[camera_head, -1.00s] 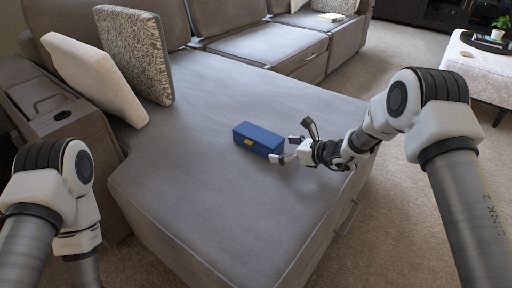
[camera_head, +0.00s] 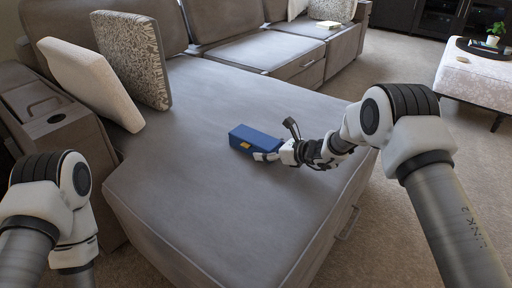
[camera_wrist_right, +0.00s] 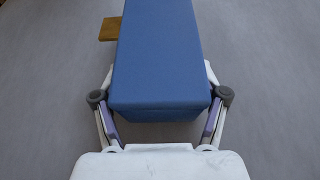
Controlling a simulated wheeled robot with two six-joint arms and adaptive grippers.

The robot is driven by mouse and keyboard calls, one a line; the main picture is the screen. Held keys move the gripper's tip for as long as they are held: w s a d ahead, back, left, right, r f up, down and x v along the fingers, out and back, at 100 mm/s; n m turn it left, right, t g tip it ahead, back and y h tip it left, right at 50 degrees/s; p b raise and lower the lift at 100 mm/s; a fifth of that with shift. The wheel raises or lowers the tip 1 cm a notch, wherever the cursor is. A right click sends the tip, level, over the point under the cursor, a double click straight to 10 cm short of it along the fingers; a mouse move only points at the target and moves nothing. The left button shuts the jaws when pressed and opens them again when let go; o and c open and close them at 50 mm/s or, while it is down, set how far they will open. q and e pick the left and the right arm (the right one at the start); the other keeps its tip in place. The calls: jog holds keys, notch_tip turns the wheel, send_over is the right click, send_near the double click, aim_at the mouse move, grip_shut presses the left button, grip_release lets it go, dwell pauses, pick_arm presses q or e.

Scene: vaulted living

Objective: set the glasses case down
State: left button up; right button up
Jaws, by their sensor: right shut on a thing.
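The blue glasses case (camera_head: 254,138) is a long box with a small yellow tab (camera_head: 245,145) on its side. It is at the grey chaise cushion (camera_head: 190,170), right of its middle; whether it touches the cushion is hard to tell. My right gripper (camera_head: 268,152) is shut on its near end. In the right wrist view the case (camera_wrist_right: 158,55) runs away from the gripper (camera_wrist_right: 160,105), with a finger along each side. The tab (camera_wrist_right: 110,29) sticks out on its left. My left arm is at the lower left; its gripper is out of view.
A cream pillow (camera_head: 90,84) and a patterned pillow (camera_head: 131,58) lean at the back left of the chaise. A white ottoman (camera_head: 484,80) with a dark tray (camera_head: 487,47) stands at the far right. The cushion around the case is clear.

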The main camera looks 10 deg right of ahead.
aim_at(265, 141)
jog(key=shift+r+p, duration=1.15)
jog(key=shift+r, duration=0.6)
jog(key=s+d+p, duration=0.1)
jog(key=d, duration=0.4)
jog(key=s+d+r+p, duration=0.1)
jog(key=d+p, duration=0.1)
jog(key=d, duration=0.2)
jog(key=s+d+p, duration=0.1)
jog(key=s+d, duration=0.1)
jog(key=d, duration=0.3)
jog(key=shift+d+r+p, duration=0.3)
jog(key=shift+s+d, duration=0.1)
jog(key=shift+d, duration=0.3)
jog(key=shift+r, duration=0.1)
jog(key=s+r, duration=0.3)
jog(key=r, duration=0.4)
jog(key=s+a+f+n+g, duration=0.1)
jog(key=s+a, duration=0.4)
jog(key=s, duration=0.5)
jog(key=s+a+f+n+y, duration=0.1)
jog(key=s+a, duration=0.3)
jog(key=s, duration=0.7)
jog(key=shift+s+a+f+g+y, duration=0.25)
jog(key=shift+a+f+g+y, duration=0.05)
jog(key=shift+a+g, duration=0.1)
